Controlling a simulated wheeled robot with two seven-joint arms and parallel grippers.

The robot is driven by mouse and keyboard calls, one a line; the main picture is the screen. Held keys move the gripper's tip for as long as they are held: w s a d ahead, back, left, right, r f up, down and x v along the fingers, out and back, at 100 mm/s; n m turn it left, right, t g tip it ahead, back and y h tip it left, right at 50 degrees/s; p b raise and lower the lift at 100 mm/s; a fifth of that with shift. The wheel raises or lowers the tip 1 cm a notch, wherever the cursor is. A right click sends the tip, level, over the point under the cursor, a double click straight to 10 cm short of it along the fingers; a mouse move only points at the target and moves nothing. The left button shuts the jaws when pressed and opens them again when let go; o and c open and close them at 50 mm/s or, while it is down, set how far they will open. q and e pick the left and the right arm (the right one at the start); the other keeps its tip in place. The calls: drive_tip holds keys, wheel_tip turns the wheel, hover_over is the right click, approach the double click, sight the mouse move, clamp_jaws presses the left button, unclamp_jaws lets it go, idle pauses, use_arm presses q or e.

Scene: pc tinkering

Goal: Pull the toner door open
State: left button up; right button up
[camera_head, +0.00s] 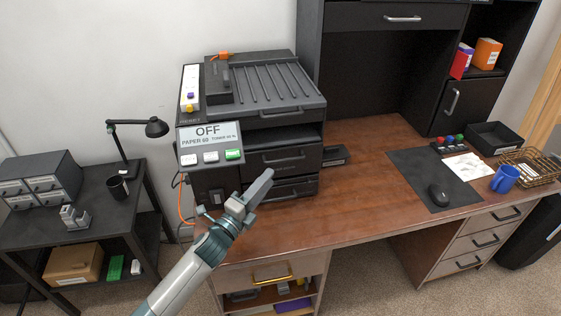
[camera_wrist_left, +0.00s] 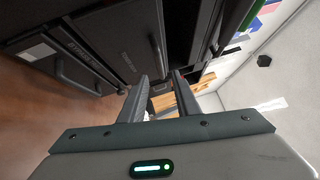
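The black printer (camera_head: 258,112) stands on the wooden desk, with a display reading OFF on its front left. A dark front panel (camera_head: 212,180) under the display buttons may be the toner door; I cannot read a label on it in the head view, and my gripper partly covers the area. My left gripper (camera_head: 262,186) is in front of the printer's lower front. In the left wrist view its two fingers (camera_wrist_left: 159,82) stand apart with nothing held between them. Dark printer panels with handles and a small label (camera_wrist_left: 128,62) show beyond the fingers. My right gripper is not in view.
Two drawers (camera_head: 283,158) with handles sit on the printer's front right. A side table (camera_head: 110,212) with a lamp (camera_head: 140,128) and small drawer cabinet (camera_head: 40,180) is at the left.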

sight(283, 167)
use_arm(q)
drive_tip(key=p+x, duration=0.1)
drive_tip(key=x, duration=0.7)
clamp_jaws()
